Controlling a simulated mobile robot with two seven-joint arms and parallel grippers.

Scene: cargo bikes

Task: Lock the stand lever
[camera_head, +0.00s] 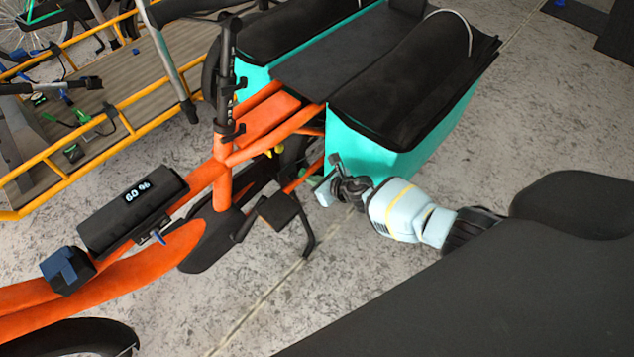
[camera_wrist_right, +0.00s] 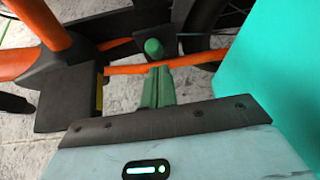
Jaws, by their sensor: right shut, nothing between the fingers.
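The orange cargo bike (camera_head: 235,150) stands in the middle of the head view. Its black kickstand (camera_head: 306,236) reaches down to the floor below the frame. In the right wrist view a rounded green knob (camera_wrist_right: 153,47) on a dark part lies just beyond my fingertips; it may be the end of the stand lever, but I cannot tell. My right gripper (camera_head: 322,186) is low beside the bike, under the teal bag. Its green fingers (camera_wrist_right: 158,86) are together and empty, pointing at an orange frame tube (camera_wrist_right: 165,65). Contact with the knob is unclear. My left gripper is out of view.
Teal panniers with black covers (camera_head: 415,75) overhang my right gripper; a teal side (camera_wrist_right: 275,80) fills the wrist view's right. A black pedal (camera_head: 278,208) is left of the gripper. A yellow-railed cargo bed (camera_head: 150,75) stands behind. Bare floor lies below.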

